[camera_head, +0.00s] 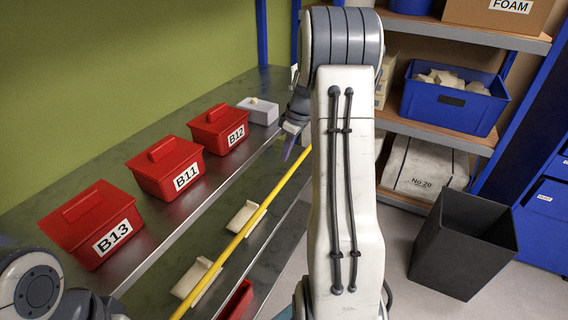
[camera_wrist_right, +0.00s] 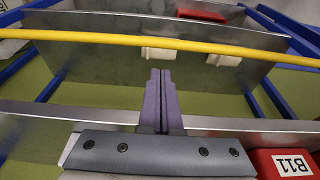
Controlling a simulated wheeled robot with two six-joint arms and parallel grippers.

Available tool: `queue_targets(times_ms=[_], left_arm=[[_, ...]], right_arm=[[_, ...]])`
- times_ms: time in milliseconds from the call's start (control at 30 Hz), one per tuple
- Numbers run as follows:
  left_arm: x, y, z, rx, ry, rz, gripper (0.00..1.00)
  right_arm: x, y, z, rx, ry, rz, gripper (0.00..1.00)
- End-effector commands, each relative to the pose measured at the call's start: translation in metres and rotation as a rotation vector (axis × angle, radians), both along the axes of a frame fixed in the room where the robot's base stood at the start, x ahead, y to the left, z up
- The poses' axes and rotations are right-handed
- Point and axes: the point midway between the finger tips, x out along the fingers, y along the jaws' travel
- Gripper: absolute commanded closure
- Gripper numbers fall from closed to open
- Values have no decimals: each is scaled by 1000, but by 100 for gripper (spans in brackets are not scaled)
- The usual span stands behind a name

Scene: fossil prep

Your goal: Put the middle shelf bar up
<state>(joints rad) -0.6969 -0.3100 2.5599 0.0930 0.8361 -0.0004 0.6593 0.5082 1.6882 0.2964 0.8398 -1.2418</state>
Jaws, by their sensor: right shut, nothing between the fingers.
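The yellow shelf bar (camera_head: 241,234) runs lengthwise along the front of the shelf (camera_head: 190,248) below the red bins. In the right wrist view the bar (camera_wrist_right: 90,38) crosses the whole picture, beyond my fingertips. My right gripper (camera_head: 286,157) is near the bar's far end in the head view, partly hidden by my own arm. Its purple fingers (camera_wrist_right: 160,73) are shut together and empty, pointing toward the bar with a visible gap in the picture. The bar's far end is hidden behind my arm. My left gripper is out of view.
Red bins B13 (camera_head: 90,226), B11 (camera_head: 168,168) and B12 (camera_head: 218,130) stand on the upper shelf, with a grey box (camera_head: 258,111) beyond. Pale pieces (camera_head: 196,281) lie on the shelf behind the bar. A dark open bin (camera_head: 462,246) stands on the floor at right.

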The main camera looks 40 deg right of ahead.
Motion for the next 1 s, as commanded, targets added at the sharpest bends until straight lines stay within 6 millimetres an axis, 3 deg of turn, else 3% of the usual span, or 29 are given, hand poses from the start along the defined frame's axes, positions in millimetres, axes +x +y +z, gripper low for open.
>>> queue_targets(times_ms=[300, 500, 1000], left_arm=[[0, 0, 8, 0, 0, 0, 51], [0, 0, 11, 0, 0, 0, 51], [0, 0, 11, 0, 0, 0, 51]], right_arm=[[11, 6, -55, 4, 6, 0, 100], [17, 7, -80, 2, 3, -1, 100], [19, 8, -87, 0, 2, -3, 100]])
